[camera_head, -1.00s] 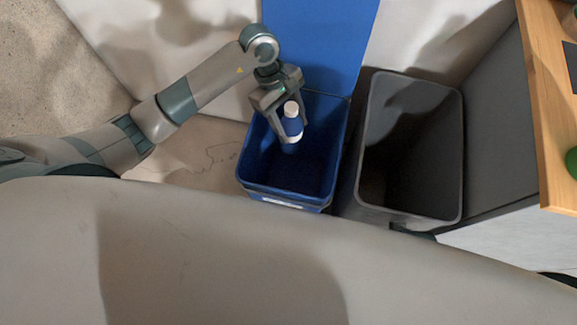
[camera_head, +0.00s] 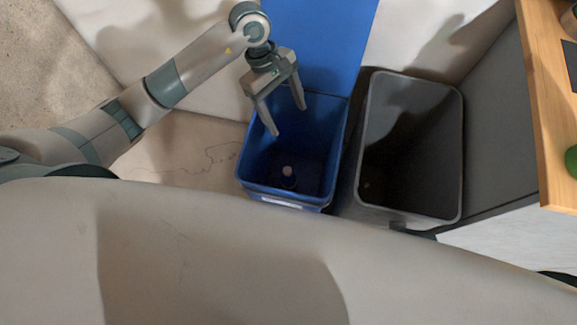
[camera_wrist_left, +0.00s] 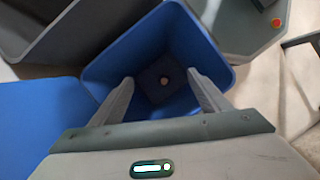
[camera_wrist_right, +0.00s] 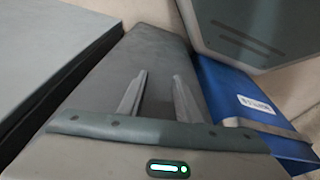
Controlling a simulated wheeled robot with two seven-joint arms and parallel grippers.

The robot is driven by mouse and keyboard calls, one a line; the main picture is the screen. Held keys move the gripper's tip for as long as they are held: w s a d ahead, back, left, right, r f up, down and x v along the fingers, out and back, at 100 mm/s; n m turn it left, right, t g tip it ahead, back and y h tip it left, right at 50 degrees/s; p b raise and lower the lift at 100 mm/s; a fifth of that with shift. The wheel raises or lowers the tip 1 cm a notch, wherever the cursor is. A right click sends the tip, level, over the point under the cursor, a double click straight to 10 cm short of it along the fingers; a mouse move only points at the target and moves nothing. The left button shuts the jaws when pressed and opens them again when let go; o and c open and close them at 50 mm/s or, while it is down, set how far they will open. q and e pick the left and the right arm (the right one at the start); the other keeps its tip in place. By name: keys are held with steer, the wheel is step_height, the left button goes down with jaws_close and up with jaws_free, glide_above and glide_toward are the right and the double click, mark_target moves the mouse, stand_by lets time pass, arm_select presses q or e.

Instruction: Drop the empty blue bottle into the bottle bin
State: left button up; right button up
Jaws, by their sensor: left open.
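The blue bottle (camera_head: 288,176) is down inside the blue bin (camera_head: 246,172). Its pale cap shows in the head view, and the rest is dark in shadow. The cap also shows as a small pale spot (camera_wrist_left: 164,80) deep in the bin in the left wrist view. My left gripper (camera_head: 289,121) is open and empty above the bin, its fingers over the opening. In the left wrist view the bin's wall (camera_wrist_left: 115,75) surrounds the space beyond the fingers. My right gripper (camera_wrist_right: 158,92) has its fingers apart with nothing between them.
A dark grey bin (camera_head: 460,150) stands right of the blue bin. A grey panel (camera_head: 497,130) and a wooden-topped counter (camera_head: 540,110) are further right. A blue panel (camera_head: 322,45) rises behind the blue bin. A labelled blue surface (camera_wrist_right: 240,95) shows in the right wrist view.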

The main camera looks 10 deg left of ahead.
arm_select(q)
steer(key=v, duration=1.3)
arm_select(e)
steer(key=shift+v, duration=0.95)
arm_select(q)
steer(key=shift+f, duration=0.15)
